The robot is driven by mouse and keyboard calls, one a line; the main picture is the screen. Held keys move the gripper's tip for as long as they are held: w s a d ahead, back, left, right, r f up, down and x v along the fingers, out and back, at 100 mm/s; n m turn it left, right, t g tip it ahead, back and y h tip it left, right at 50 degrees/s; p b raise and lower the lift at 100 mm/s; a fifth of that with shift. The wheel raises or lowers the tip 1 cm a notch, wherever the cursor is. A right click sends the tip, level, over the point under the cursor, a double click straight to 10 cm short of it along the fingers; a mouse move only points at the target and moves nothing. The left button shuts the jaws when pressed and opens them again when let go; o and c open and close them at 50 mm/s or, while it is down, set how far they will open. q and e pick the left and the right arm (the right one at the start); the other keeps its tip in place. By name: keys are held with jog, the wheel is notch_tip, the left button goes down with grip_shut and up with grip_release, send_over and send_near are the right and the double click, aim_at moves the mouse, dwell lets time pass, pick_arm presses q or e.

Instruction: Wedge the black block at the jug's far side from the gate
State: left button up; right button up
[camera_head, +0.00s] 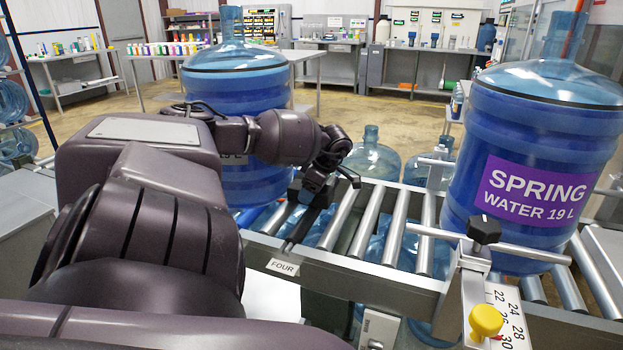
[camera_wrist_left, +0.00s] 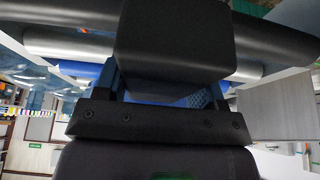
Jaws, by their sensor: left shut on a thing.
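The black block (camera_wrist_left: 175,40) fills the upper middle of the left wrist view, between the fingers of my left gripper. In the head view my left gripper (camera_head: 316,190) is over the near part of the roller conveyor, right of a blue jug (camera_head: 235,78). The block is hard to tell from the dark fingers there. My arm hides part of that jug. A second blue jug (camera_head: 533,140), labelled SPRING WATER 19 L, stands upright at right beside the gate's metal bars (camera_head: 485,244). I cannot tell whether the block touches a jug. My right gripper is not in view.
The conveyor's front rail (camera_head: 350,272) carries a FOUR label. Bare rollers (camera_head: 368,222) lie between the two jugs. A clamp with a yellow knob (camera_head: 486,320) and a scale stands at the front right. More clear jugs (camera_head: 372,158) stand behind the conveyor.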

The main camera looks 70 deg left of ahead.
pick_arm(q)
jog(key=shift+s+a, duration=0.2)
jog(key=shift+s, duration=0.05)
jog(key=o, duration=1.2)
jog(key=shift+c, duration=0.2)
jog(key=p+v, duration=0.2)
jog(key=v, duration=0.8)
jog(key=shift+d+r, duration=0.1)
jog(key=shift+r, duration=0.3)
jog(key=shift+w, duration=0.1)
